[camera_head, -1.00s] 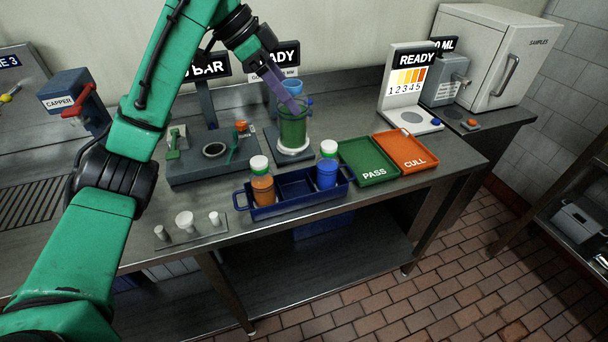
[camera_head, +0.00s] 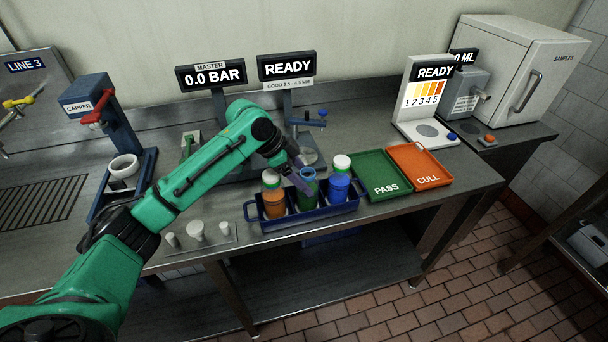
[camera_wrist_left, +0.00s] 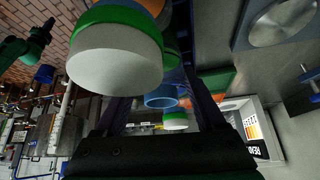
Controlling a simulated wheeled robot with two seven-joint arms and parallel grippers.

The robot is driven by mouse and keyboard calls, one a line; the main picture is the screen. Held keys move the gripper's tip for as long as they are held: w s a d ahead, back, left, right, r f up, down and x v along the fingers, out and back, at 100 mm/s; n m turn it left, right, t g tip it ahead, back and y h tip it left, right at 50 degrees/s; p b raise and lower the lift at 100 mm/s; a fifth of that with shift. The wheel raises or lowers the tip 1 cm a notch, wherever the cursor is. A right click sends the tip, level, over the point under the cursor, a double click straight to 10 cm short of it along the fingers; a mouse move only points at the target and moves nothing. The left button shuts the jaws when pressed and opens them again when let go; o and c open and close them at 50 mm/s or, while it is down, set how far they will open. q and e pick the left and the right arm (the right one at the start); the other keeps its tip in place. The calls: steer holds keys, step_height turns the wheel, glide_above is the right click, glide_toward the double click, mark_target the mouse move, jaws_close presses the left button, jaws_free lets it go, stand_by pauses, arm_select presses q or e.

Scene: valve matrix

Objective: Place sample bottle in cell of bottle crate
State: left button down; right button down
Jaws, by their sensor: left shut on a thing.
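The green sample bottle (camera_head: 308,192) is upright at the middle cell of the blue bottle crate (camera_head: 318,217). Its lower end is hidden by the crate wall, so I cannot tell if it rests on the floor. My left gripper (camera_head: 300,180) is shut on it near the top. In the left wrist view a blue ring (camera_wrist_left: 160,97) shows between the fingers. An orange bottle (camera_head: 273,199) with a white cap stands in the left cell, a blue bottle (camera_head: 339,186) in the right cell. A big white cap (camera_wrist_left: 115,62) is close in the wrist view. My right gripper is not in view.
A green PASS tray (camera_head: 383,178) and an orange CULL tray (camera_head: 419,166) lie right of the crate. Small white pieces (camera_head: 197,231) stand on a plate to its left. The gauge stand (camera_head: 307,150) is behind, and the capper (camera_head: 105,120) is at the left.

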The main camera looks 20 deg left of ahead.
arm_select(q)
jaws_free()
steer(key=shift+w, duration=0.1)
steer(key=b+v, duration=0.2)
steer(key=v, duration=1)
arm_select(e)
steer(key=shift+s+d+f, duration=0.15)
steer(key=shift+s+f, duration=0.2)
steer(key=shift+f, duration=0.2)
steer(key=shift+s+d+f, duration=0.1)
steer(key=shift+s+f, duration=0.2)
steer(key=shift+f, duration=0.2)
